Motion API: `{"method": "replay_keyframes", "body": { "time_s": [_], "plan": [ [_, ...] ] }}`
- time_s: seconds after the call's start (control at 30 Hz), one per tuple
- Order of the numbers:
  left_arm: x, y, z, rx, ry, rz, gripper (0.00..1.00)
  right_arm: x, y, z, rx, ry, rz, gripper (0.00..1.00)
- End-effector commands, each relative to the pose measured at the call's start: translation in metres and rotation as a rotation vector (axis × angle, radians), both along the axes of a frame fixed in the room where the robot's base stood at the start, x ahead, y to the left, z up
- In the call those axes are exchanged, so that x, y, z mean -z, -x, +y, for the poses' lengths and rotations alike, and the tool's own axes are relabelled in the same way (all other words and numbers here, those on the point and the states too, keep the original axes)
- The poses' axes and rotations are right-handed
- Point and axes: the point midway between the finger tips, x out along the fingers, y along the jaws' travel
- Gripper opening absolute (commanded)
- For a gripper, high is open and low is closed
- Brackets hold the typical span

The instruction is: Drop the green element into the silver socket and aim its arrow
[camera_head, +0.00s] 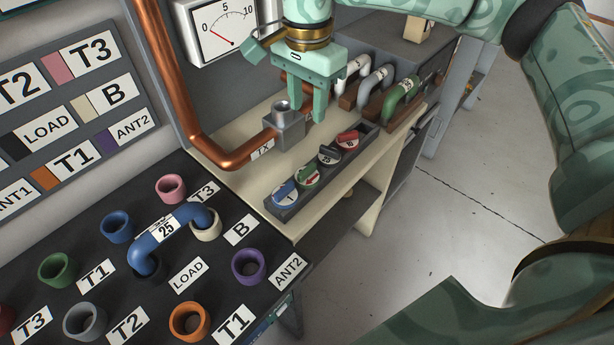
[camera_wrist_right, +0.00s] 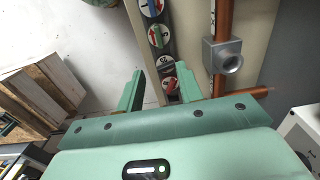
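The green element (camera_head: 308,177) sits in a narrow dark tray (camera_head: 289,213) on the cream shelf. Its round face has green, white and a red arrow mark. In the right wrist view the green element (camera_wrist_right: 158,37) is second from the top of the row. The silver socket (camera_head: 284,127), a grey block with a round opening, sits at the end of the copper pipe, left of the tray. It also shows in the wrist view (camera_wrist_right: 223,60). My right gripper (camera_head: 307,112) is open and empty, fingers pointing down beside the socket, towards the tray's far end. My left gripper is not in view.
The tray also holds a blue element (camera_head: 285,191), a dark one (camera_head: 328,155) and a red one (camera_head: 347,140). White, grey and green pipe links (camera_head: 402,95) stand behind. A meter (camera_head: 220,25) hangs above. A black patch panel (camera_head: 215,285) with a blue link lies front left.

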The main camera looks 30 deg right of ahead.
Motion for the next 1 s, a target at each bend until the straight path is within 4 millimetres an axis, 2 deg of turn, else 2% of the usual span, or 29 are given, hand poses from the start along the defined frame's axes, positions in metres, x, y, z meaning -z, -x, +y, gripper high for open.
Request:
{"method": "replay_keyframes", "body": {
  "time_s": [0.2,0.33,0.43,0.67,0.9,1.0],
  "plan": [
    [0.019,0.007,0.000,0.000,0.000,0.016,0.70,0.058,0.001,0.000,0.000,0.000,0.012,0.36],
    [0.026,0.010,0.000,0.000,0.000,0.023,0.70,0.087,0.001,0.001,-0.001,-0.001,0.010,0.36],
    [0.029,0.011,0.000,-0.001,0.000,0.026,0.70,0.100,0.001,0.001,-0.001,-0.001,0.007,0.36],
    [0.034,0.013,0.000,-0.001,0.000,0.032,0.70,0.114,0.001,0.001,-0.001,-0.002,0.006,0.36],
    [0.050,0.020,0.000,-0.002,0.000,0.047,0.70,0.154,0.003,0.002,-0.001,-0.002,0.008,0.36],
    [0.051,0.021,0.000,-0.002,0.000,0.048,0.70,0.159,0.003,0.002,-0.001,-0.003,0.004,0.36]
  ]
}}
